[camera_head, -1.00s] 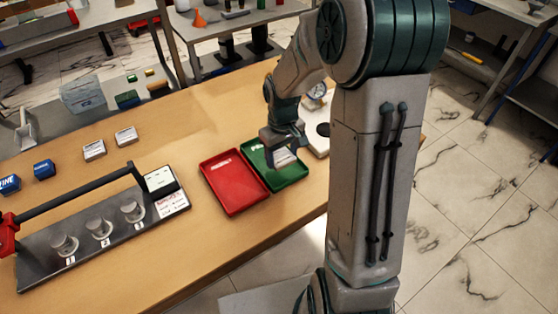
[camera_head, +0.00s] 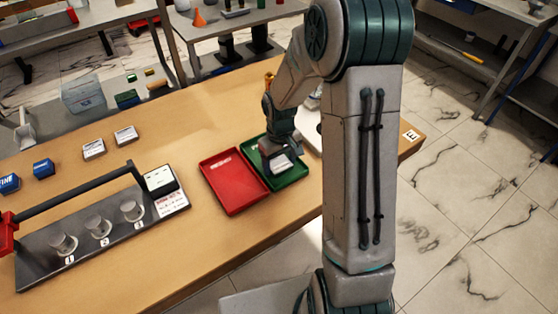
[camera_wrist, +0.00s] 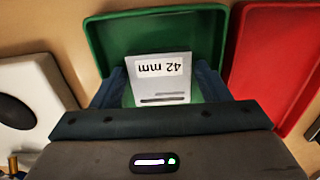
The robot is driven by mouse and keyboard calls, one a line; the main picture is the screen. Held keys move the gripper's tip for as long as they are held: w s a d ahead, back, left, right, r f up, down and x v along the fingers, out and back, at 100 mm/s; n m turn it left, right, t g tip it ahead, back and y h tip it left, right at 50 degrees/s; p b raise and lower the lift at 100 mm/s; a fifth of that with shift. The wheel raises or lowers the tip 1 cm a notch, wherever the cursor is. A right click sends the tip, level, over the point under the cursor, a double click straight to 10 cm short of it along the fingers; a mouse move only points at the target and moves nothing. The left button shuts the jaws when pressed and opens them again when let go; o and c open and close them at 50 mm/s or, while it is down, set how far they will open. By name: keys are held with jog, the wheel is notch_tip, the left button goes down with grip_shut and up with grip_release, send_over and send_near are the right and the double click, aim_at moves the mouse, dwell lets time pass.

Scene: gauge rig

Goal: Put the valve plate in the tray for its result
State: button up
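The valve plate (camera_wrist: 160,90) is a pale block with a "42 mm" label, upside down in the wrist view. It sits between the two blue fingers of my gripper (camera_wrist: 160,82), which appear closed against its sides. In the head view my gripper (camera_head: 280,151) points down into the green tray (camera_head: 299,172), with the plate (camera_head: 283,163) at its tips. The green tray also shows in the wrist view (camera_wrist: 108,32), behind and around the plate. I cannot tell whether the plate touches the tray floor. The red tray (camera_head: 234,180) is empty and stands beside the green one.
A gauge rig (camera_head: 98,232) with several round knobs and a black handle bar stands at the left. Blue boxes (camera_head: 43,169) and white blocks (camera_head: 94,149) lie behind it. A white device (camera_wrist: 28,95) stands close beside the green tray. Bare table lies before the red tray.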

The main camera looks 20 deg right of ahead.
aim_at(280, 165)
jog(key=shift+o, duration=0.5)
jog(key=shift+r, duration=0.1)
jog(key=shift+r, duration=0.2)
notch_tip(280, 165, up, 11)
jog(key=p, duration=0.1)
jog(key=s+r+m+t, duration=0.1)
jog(key=s+r, duration=0.3)
jog(key=s, duration=0.5)
jog(key=s+a+r+m+t, duration=0.1)
jog(key=s+r+m, duration=0.1)
jog(key=s, duration=0.7)
jog(key=shift+s+r+m+t, duration=0.3)
jog(key=shift+s+r+m, duration=0.1)
jog(key=shift+r, duration=0.5)
